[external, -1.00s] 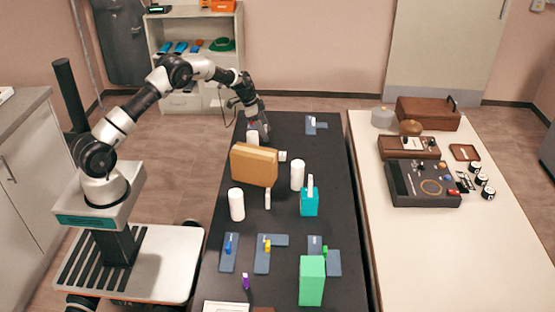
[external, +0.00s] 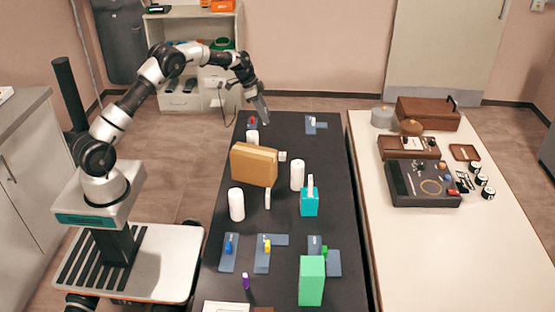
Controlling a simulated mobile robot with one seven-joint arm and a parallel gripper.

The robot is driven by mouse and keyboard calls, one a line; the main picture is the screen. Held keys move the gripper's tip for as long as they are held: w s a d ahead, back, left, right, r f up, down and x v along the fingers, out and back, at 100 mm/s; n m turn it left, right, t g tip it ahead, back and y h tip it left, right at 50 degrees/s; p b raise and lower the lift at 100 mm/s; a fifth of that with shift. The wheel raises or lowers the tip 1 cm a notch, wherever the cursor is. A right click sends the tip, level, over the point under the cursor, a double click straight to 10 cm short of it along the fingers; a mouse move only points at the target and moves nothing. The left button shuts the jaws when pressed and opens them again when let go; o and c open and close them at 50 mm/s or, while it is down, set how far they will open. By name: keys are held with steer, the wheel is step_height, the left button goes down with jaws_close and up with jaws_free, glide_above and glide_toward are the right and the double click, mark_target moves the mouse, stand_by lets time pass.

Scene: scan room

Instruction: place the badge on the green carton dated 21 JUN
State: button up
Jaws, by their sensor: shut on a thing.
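My gripper (external: 264,119) is raised above the far left end of the dark table. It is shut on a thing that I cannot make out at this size. A tall green carton (external: 312,281) stands upright at the table's front right. A smaller teal carton (external: 309,202) stands behind it, with a white piece (external: 310,182) at its top. No date can be read on either carton. I cannot pick out the badge for certain. My gripper is far behind both cartons and touches neither.
A tan box (external: 254,165) and white cylinders (external: 237,205), (external: 297,175) stand mid-table. Grey-blue plates with coloured pieces, one blue (external: 228,247) and one yellow (external: 267,246), lie nearer. The pale table (external: 440,255) at right has free room in front.

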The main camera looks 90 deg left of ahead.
steer(key=shift+w+d+r, duration=0.1)
steer(key=shift+r, duration=0.7)
steer(key=w+d+r+m+h+p, duration=0.1)
steer(key=w+d+r+m+p, duration=0.2)
steer(key=w+d, duration=1.15)
step_height(320, 180, up, 11)
steer(key=m+g+h+p, duration=0.1)
steer(key=m+h+p, duration=0.1)
steer(key=m+p, duration=0.5)
glide_above(318, 271)
steer(key=s+a+p, duration=0.1)
steer(key=a, duration=0.1)
steer(key=n, duration=0.1)
steer(key=f, duration=0.4)
steer(key=shift+s+d+f+p, duration=0.15)
steer(key=shift+d+f+p, duration=0.1)
steer(key=shift+p, duration=0.1)
steer(key=shift+f, duration=2.2)
